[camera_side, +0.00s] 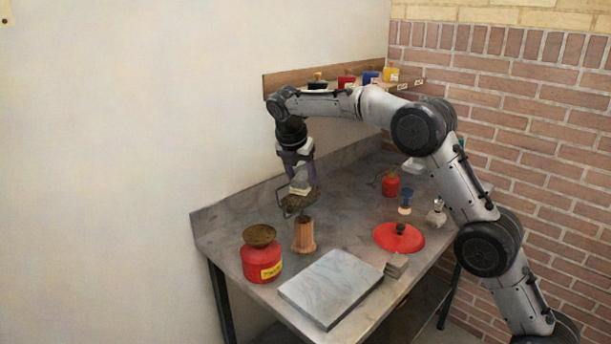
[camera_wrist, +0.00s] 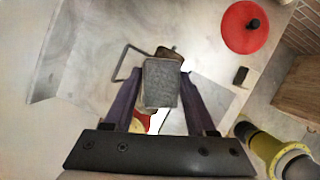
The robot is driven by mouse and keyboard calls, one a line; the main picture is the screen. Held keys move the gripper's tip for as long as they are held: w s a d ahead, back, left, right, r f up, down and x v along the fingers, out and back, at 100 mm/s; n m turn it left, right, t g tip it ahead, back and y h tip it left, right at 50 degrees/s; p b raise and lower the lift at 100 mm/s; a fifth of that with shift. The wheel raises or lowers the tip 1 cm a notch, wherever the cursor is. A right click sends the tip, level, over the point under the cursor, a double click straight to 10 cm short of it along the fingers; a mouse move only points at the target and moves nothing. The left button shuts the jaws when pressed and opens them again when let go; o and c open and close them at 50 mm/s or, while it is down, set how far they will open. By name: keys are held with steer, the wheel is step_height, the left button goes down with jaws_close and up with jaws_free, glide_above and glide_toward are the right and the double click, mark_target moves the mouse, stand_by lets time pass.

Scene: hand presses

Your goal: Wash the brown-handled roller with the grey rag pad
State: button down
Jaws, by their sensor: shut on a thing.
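My gripper (camera_side: 299,174) points down and is shut on a grey rag pad (camera_wrist: 162,82), which also shows pale in the side view (camera_side: 300,187). The brown-handled roller (camera_side: 304,236) stands upright, its ribbed brown handle low and its wire frame and dark roller head (camera_side: 294,203) on top. The pad is right at the roller head; I cannot tell whether they touch. In the wrist view, the wire frame (camera_wrist: 125,62) and a brown part of the head (camera_wrist: 168,53) show beyond the pad, which hides the rest.
A red can (camera_side: 262,262) with a brown bowl-shaped top stands left of the roller. A grey slab (camera_side: 332,287) lies in front, beside a small grey stack (camera_side: 397,265). A red disc (camera_side: 399,238) with a black knob lies right. Red (camera_side: 390,186) and blue (camera_side: 405,198) handled items stand behind.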

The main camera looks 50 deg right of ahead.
mark_target(292, 184)
steer(key=shift+a+f, duration=0.2)
steer(key=shift+a, duration=0.65)
steer(key=shift+a+f, duration=0.15)
steer(key=shift+a, duration=0.7)
steer(key=shift+d+r, duration=0.25)
steer(key=shift+d, duration=1.65)
steer(key=shift+d+r, duration=0.2)
steer(key=shift+d, duration=1.65)
steer(key=shift+a, duration=0.2)
steer(key=shift+a+f, duration=0.2)
steer(key=shift+a, duration=3.2)
steer(key=shift+s+d+f, duration=0.1)
steer(key=shift+d+f, duration=0.05)
steer(key=shift+d, duration=0.95)
steer(key=shift+d+f, duration=0.15)
steer(key=shift+d, duration=2.4)
steer(key=shift+a+r, duration=0.15)
steer(key=shift+a, duration=1.3)
steer(key=shift+a+r, duration=0.1)
steer(key=shift+a, duration=1.3)
steer(key=shift+a+r, duration=0.2)
steer(key=shift+a, duration=0.65)
steer(key=shift+d, duration=0.7)
steer(key=shift+d+f, duration=0.15)
steer(key=shift+d, duration=2.8)
steer(key=shift+a+f, duration=0.15)
steer(key=shift+a, duration=0.95)
steer(key=shift+a+f, duration=0.15)
steer(key=shift+a, duration=2.5)
